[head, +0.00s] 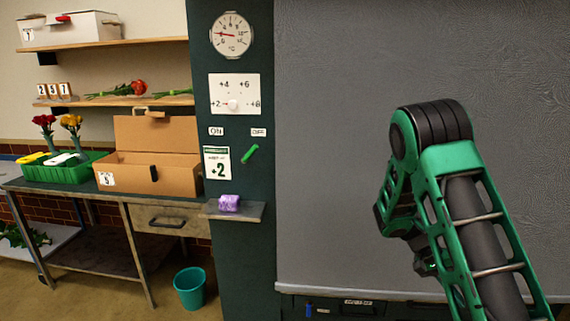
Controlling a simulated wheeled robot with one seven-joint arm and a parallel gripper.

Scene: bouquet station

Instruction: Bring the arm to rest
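My green and black arm (462,205) is at the right of the head view, in front of a large grey panel (330,130). It rises from the bottom right to a dark ribbed joint and bends down again on the left side. The lower part of the bent section is partly hidden behind the nearer link. I cannot make out my gripper's fingers, and nothing held by the arm shows.
A dark green post with a dial (232,35), a switch panel and a small ledge (250,212) bearing a purple block (229,203) stands left of the panel. A workbench (150,195) with an open cardboard box (148,178) and a green crate (40,173) is further left. A teal bucket (190,290) stands on the floor.

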